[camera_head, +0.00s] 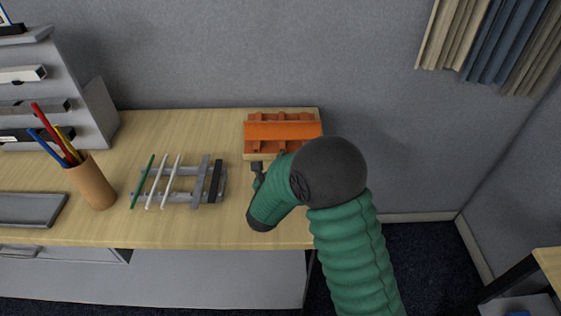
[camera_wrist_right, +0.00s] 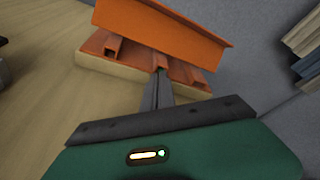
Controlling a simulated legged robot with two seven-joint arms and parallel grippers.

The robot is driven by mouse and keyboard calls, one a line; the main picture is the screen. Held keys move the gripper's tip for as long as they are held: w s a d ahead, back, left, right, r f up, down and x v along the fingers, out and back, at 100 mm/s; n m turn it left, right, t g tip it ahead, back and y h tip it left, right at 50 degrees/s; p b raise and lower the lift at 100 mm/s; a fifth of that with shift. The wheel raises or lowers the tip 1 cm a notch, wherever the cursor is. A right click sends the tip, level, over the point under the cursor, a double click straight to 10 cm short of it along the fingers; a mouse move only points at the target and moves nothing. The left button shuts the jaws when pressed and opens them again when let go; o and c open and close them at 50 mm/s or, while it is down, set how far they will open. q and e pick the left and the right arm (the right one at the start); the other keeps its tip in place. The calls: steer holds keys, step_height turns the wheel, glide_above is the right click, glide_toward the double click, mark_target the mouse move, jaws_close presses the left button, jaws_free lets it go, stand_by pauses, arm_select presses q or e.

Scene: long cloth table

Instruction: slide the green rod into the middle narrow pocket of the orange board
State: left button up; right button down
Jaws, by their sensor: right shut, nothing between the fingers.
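The green rod (camera_head: 143,181) lies at the left end of a grey rack, beside two white rods. It is not in the right wrist view. The orange board (camera_head: 284,131) stands on a pale base at the back right of the table. It has a raised slanted panel with ribs and pockets below; it also shows in the right wrist view (camera_wrist_right: 165,30). My right gripper (camera_head: 257,167) is shut and empty, in front of the board's near left part. In the right wrist view its fingertips (camera_wrist_right: 160,76) overlap the board's lower edge; contact cannot be told. My left gripper is out of view.
The grey rack (camera_head: 182,171) also holds grey and black bars. A brown pen cup (camera_head: 95,183) with coloured pencils and a grey tray (camera_head: 32,209) are at the left. A grey shelf unit (camera_head: 94,108) stands behind. Bare table lies between rack and board.

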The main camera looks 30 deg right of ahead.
steer(key=shift+s, duration=0.1)
steer(key=shift+s+a+b, duration=0.35)
steer(key=shift+s+a, duration=0.35)
steer(key=shift+s, duration=0.35)
steer(key=v, duration=1.4)
steer(key=shift+w, duration=0.1)
steer(key=shift+b+v, duration=1)
steer(key=shift+v, duration=0.15)
steer(key=shift+s+a, duration=0.2)
steer(key=shift+s, duration=0.1)
steer(key=shift+r, duration=0.15)
